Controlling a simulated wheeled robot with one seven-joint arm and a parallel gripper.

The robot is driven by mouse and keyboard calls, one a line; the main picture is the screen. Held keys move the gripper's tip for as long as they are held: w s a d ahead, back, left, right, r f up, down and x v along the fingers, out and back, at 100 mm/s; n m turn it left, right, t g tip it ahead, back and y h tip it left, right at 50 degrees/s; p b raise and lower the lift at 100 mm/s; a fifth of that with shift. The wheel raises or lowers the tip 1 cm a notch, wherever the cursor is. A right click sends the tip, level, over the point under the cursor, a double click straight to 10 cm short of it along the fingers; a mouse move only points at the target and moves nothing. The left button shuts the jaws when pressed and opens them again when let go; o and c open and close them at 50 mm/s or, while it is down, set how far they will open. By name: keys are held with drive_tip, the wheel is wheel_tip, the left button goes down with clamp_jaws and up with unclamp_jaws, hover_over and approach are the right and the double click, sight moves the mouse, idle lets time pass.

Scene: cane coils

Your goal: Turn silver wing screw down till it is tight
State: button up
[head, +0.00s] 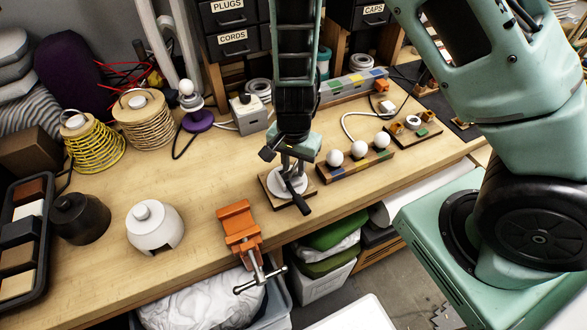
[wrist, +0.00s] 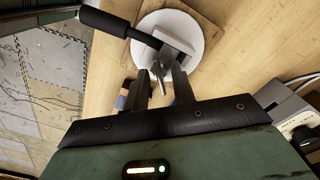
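A white round disc (head: 276,181) lies on a small wooden board (head: 266,177) at the table's front edge, with a grey metal block (wrist: 174,42) and a black lever handle (head: 300,203) on it. My gripper (head: 291,165) points down over this fixture, its fingers close to the block. In the wrist view my gripper (wrist: 163,75) has a grey finger on each side and narrow silver metal between or beyond them. This metal may be the silver wing screw; its wings are not clear. Whether the fingers touch it cannot be told.
An orange vise (head: 238,226) stands left of the fixture. A wooden strip with white balls (head: 357,162) lies close on the right. A white pot-shaped item (head: 154,228) and cane coils (head: 144,123) stand farther left. Tabletop between coils and fixture is mostly clear.

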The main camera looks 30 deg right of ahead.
drive_tip(key=shift+c, duration=0.3)
clamp_jaws()
drive_tip(key=shift+r+m+p, duration=0.2)
drive_tip(key=shift+m+p, duration=0.35)
drive_tip(key=shift+m, duration=0.05)
drive_tip(key=shift+m+p, duration=0.4)
drive_tip(key=shift+m, duration=0.6)
drive_tip(key=m+p, duration=0.2)
drive_tip(key=m, duration=0.3)
drive_tip(key=m+p, duration=0.2)
drive_tip(key=m, duration=0.3)
drive_tip(key=shift+f+m, duration=0.15)
drive_tip(key=shift+m, duration=0.25)
drive_tip(key=m, duration=0.4)
drive_tip(key=shift+f+m+p, duration=0.1)
drive_tip(key=shift+m+p, duration=0.3)
